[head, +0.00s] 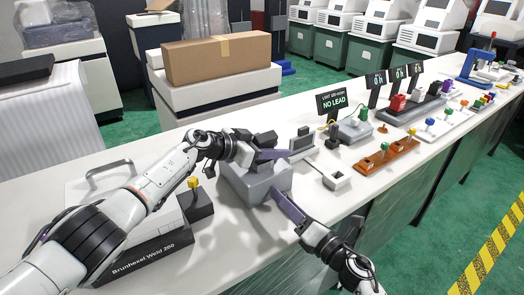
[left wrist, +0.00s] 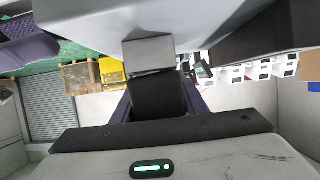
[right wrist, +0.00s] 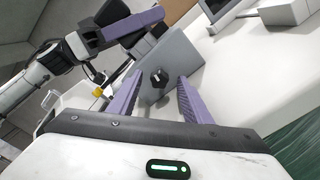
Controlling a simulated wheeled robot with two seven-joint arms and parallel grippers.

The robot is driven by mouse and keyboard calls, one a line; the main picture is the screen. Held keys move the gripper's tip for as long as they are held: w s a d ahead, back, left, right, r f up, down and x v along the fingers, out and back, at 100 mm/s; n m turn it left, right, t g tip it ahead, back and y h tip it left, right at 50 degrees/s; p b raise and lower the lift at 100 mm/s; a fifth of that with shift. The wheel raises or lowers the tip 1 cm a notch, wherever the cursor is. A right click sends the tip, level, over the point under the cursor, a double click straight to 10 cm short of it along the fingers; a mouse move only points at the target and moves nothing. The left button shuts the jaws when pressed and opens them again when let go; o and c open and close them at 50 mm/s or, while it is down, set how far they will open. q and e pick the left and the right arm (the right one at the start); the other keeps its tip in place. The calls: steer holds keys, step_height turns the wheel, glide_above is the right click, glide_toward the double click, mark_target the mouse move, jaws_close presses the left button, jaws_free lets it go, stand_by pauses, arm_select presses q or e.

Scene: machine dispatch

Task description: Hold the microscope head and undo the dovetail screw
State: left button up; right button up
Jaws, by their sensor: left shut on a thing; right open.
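The microscope is a grey block-like body (head: 258,186) on the white bench, below my left gripper (head: 272,154). My left gripper is shut on its head; in the left wrist view a black block (left wrist: 158,96) sits between the jaws, below a grey part (left wrist: 148,52). How firmly the fingers meet it is hidden. The dovetail screw appears as a black knob (right wrist: 158,77) on the grey face in the right wrist view. My right gripper (right wrist: 160,90) is open, its purple fingers pointing at the knob, one to each side of it in the picture. The left gripper's purple finger shows above.
A cardboard box (head: 216,58) is behind. The bench's front edge is near the right arm.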

arm_select(q)
steer(key=shift+s+d+r, duration=0.1)
steer(key=shift+d, duration=0.2)
arm_select(e)
steer(key=shift+v, duration=2)
steer(key=shift+r, duration=0.1)
arm_select(q)
steer(key=o, duration=1.4)
steer(key=shift+r, duration=0.1)
steer(key=shift+c, duration=0.2)
steer(key=shift+a, duration=0.1)
steer(key=shift+a, duration=0.15)
